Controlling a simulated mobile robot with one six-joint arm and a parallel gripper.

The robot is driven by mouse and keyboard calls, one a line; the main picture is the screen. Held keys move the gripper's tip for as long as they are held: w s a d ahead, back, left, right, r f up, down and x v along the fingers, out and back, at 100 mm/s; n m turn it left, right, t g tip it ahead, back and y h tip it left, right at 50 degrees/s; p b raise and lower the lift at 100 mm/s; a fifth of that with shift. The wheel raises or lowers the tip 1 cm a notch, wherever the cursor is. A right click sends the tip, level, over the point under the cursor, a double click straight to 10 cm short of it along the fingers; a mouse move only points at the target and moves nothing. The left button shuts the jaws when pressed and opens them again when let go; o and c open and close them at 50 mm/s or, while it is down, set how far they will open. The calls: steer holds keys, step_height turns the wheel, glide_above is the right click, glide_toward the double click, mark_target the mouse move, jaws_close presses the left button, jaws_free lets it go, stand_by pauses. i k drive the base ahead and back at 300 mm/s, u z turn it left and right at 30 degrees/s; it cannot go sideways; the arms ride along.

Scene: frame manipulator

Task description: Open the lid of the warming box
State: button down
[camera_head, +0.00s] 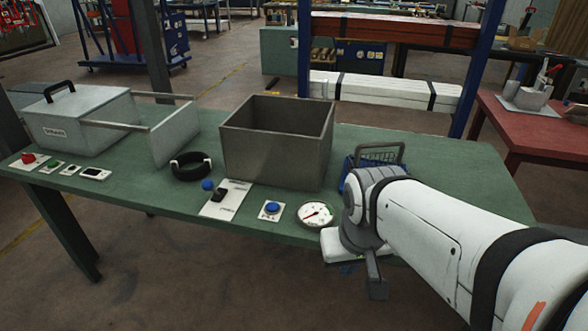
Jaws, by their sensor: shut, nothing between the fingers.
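The warming box appears to be the grey metal box (85,125) at the left end of the green table, with a small front label too blurred to read. Its flat lid (90,97) looks closed and carries a black bar handle (60,90). My gripper (377,287) is shut and empty at the table's front edge on the right, partly hidden by my own arm. It is far from the lid handle, with the open-topped grey bin and the controls between them.
The open-topped grey bin (275,150) stands mid-table. A grey panel on rails (175,132) stands beside the warming box. A black ring (191,166), a switch plate (224,200), a blue button (271,208), a gauge (316,213) and a blue basket (378,156) also occupy the table (460,190).

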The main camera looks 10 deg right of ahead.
mark_target(76, 101)
steer(key=u, duration=0.4)
steer(key=k, duration=1.3)
steer(key=u, duration=1.05)
steer(key=i, duration=0.95)
steer(key=u, duration=0.55)
steer(key=i, duration=3.2)
steer(key=z, duration=1)
steer(key=i, duration=1.15)
steer(key=z, duration=1)
steer(key=i, duration=0.45)
steer(key=z, duration=0.35)
